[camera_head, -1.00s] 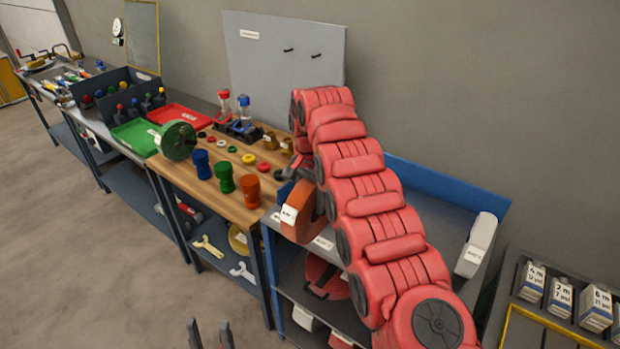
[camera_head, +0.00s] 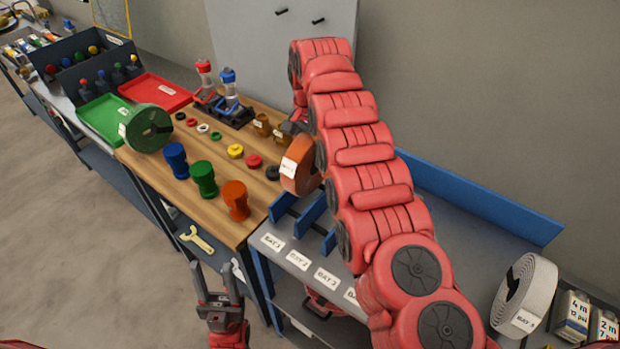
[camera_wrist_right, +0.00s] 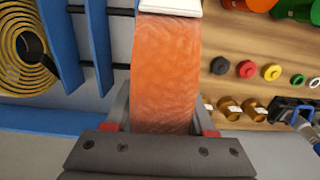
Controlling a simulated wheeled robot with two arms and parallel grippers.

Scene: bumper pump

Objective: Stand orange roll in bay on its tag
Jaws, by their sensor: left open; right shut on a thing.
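The orange roll (camera_head: 303,181) is held by my right gripper (camera_wrist_right: 165,115), shut on it. The roll is in the air near the joint between the wooden bench and the grey bay shelf (camera_head: 283,241). Its white tag (camera_head: 289,166) faces the head camera, on the side; in the right wrist view the pale tag (camera_wrist_right: 170,6) is at the roll's far end. Blue dividers (camera_head: 312,212) part the bays, with labels reading BAY 1, BAY 2 and BAY 3 at the front. My arm hides the other bays. My left gripper (camera_head: 213,283) is open and empty, low in front of the bench.
A white roll (camera_head: 526,291) stands at the shelf's right end.

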